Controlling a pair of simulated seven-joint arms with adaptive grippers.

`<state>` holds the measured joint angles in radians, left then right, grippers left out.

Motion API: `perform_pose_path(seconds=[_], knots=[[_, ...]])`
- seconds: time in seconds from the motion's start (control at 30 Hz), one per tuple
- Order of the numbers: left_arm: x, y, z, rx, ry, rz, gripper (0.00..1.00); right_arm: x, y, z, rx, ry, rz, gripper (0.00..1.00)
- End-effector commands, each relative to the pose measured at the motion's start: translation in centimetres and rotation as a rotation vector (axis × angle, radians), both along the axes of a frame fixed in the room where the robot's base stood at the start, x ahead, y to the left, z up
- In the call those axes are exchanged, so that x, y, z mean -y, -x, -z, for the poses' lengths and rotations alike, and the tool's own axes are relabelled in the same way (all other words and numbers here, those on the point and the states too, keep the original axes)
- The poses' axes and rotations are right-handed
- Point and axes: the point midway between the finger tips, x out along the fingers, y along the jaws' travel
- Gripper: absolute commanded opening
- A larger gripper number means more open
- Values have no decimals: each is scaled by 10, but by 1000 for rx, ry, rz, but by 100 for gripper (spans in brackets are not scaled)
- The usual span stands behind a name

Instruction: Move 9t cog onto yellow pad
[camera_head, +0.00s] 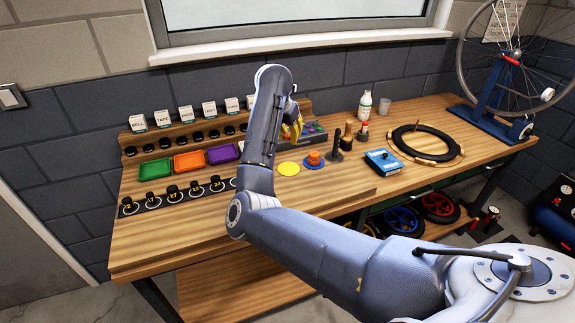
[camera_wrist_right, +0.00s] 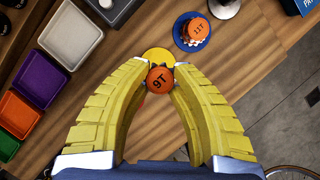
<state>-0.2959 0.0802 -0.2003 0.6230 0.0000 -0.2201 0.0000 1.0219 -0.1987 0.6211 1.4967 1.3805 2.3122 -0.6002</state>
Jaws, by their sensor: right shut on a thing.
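The 9T cog (camera_wrist_right: 159,79) shows its orange labelled top between the yellow fingertips of my right gripper (camera_wrist_right: 158,72), which is shut on it. In the head view the right gripper (camera_head: 293,131) is mostly hidden behind my own arm, and the cog cannot be made out there. The round yellow pad (camera_head: 288,169) lies bare on the bench. In the wrist view the yellow pad (camera_wrist_right: 157,56) shows just beyond the held cog and is partly covered by it. The cog appears above the bench; its exact height cannot be told. My left gripper is not in view.
A blue pad (camera_head: 314,166) beside the yellow one carries the orange-topped 11T cog (camera_wrist_right: 198,28). Green (camera_head: 155,171), orange (camera_head: 188,162) and purple (camera_head: 222,154) trays stand left. Dark upright tools (camera_head: 336,148) and a blue box (camera_head: 383,161) stand right. The front bench is clear.

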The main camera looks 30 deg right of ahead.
Motion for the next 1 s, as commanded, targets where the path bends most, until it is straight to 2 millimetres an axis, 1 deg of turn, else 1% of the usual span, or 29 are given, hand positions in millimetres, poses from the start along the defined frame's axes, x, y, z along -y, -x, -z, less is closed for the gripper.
perform_pose_path(seconds=[0.03, 0.1, 0.2, 0.3, 0.4, 0.63, 0.9, 1.0], knots=[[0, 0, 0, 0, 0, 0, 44, 1, 1, 14, -4, 1, 1, 2], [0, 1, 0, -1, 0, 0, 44, 1, 1, 28, -5, 3, 0, 2], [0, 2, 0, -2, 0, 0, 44, 0, 1, 47, -4, 1, -1, 2], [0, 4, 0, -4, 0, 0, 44, 0, 1, 62, -2, 1, 1, 2], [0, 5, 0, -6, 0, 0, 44, 1, 0, 72, -2, 1, 1, 2], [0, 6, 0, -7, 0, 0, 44, 0, 0, 83, 0, 0, 1, 2], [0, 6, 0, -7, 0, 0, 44, 0, 0, 115, -1, 0, 0, 2], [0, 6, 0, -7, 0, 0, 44, 0, 0, 121, 0, 1, 1, 2]])
